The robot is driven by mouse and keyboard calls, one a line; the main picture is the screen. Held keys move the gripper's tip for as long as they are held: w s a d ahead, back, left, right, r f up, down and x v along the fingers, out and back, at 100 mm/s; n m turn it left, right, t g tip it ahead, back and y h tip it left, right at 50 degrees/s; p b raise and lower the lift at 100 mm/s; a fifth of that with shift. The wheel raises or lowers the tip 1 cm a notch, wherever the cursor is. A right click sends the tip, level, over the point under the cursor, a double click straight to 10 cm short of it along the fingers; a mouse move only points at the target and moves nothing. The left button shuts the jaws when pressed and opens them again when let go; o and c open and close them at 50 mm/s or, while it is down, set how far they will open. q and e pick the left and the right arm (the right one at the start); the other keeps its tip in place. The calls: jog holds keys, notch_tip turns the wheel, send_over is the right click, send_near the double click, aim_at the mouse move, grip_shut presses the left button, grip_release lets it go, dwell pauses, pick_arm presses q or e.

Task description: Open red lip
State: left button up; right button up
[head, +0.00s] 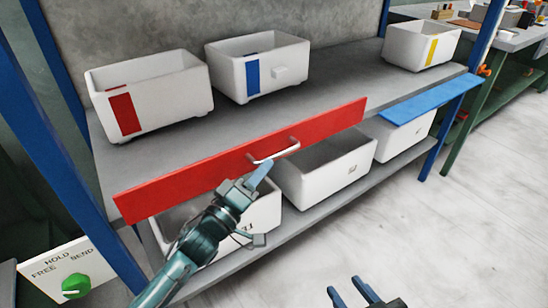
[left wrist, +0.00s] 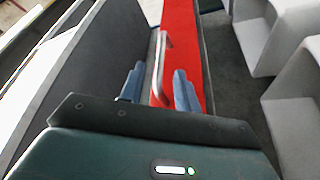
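The red lip (head: 215,178) is a long red board standing along the front edge of the upper shelf. A silver bar handle (head: 275,152) is fixed to its front face. My left gripper (head: 262,170) is at the handle, just below it in the head view. In the left wrist view its blue fingers (left wrist: 158,88) are apart, with the handle (left wrist: 161,62) between them and the red lip (left wrist: 182,35) beyond. I cannot tell whether a finger touches the handle. My right gripper (head: 352,291) shows at the bottom edge of the head view, fingers apart and empty, away from the shelf.
White bins with red (head: 150,92), blue (head: 258,65) and yellow (head: 421,46) marks stand on the upper shelf. More white bins (head: 325,170) are on the lower shelf. A blue lip (head: 430,98) juts out at right. A dial panel (head: 70,275) is at lower left. The right floor is clear.

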aim_at(274, 156)
pick_arm(q)
jog(key=shift+b+x, duration=0.35)
jog(key=shift+x, duration=2.45)
jog(key=shift+c, duration=0.4)
grip_shut()
